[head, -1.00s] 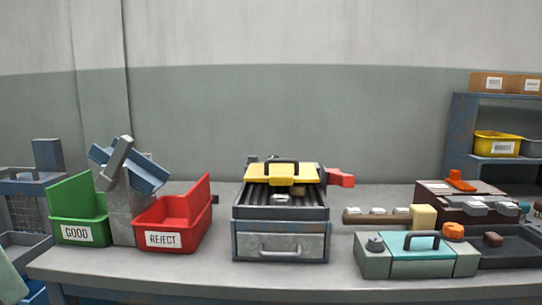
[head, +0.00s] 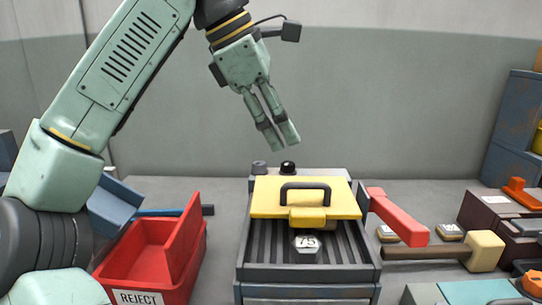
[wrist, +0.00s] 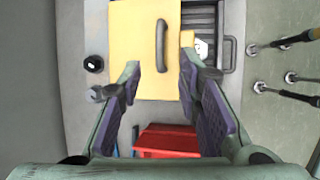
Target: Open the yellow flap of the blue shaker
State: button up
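The blue shaker (head: 308,274) stands on the bench in the head view, with a ribbed tray inside. Its yellow flap (head: 265,203) lies down over the back part of the tray, with a dark arched handle on top and a yellow tab at its front edge. A pale hexagonal piece (head: 306,243) lies on the ribs in front of the flap. My gripper (head: 278,141) is above and behind the flap, apart from it. In the wrist view its fingers are spread with nothing between them, and the flap (wrist: 135,62) and handle (wrist: 161,45) show beyond them.
A red REJECT bin (head: 135,256) stands left of the shaker. A red bar (head: 397,217), a mallet (head: 485,250) and a teal-topped box (head: 470,292) are to the right. Dark knobs (head: 288,167) stand behind the flap.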

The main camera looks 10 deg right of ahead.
aim_at(297, 185)
jog(key=shift+y, duration=0.3)
jog(key=x, duration=1)
jog(key=shift+w+a+f, duration=0.2)
jog(key=shift+a+f, duration=0.05)
jog(key=shift+f, duration=0.15)
jog(key=shift+c, duration=0.2)
grip_shut()
